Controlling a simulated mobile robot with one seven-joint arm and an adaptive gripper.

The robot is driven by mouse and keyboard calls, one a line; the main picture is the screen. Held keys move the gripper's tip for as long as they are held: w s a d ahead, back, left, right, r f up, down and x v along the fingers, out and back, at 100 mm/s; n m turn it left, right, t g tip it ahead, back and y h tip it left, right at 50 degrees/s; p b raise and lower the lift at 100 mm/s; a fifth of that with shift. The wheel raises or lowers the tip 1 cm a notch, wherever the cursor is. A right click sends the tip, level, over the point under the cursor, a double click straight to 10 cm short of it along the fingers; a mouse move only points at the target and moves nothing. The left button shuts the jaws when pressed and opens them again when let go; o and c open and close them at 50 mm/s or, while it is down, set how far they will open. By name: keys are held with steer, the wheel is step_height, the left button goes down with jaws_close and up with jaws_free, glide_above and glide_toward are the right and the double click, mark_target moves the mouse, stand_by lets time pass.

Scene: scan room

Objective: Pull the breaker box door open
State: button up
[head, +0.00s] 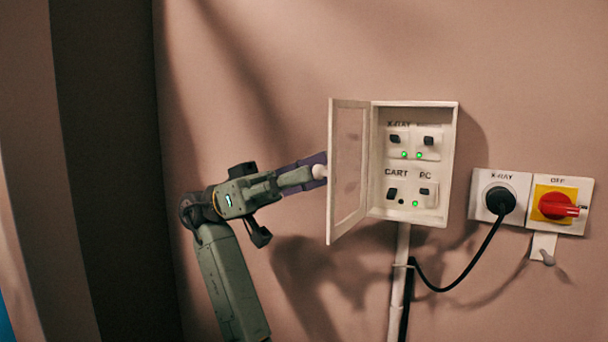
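The breaker box (458,150) is a white wall box with several black switches and small green lights inside, labelled X-RAY, CART and PC. Its door (347,226), a white frame with a see-through panel, is hinged on the left and stands swung well out from the box. My gripper (318,172) is at the left, outer side of the door, at a pale round knob (320,171). The fingertips are small here and partly hidden at the knob and door, so I cannot tell whether they grip it.
Right of the box are an X-RAY socket (481,187) with a black plug (499,200) and cable, and a red rotary switch (556,206) on a yellow plate marked OFF. A white conduit (399,270) runs down below the box. The wall left of the door is bare.

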steer(key=v, duration=0.7)
steer(key=shift+a, duration=0.2)
steer(key=shift+w+f, duration=0.15)
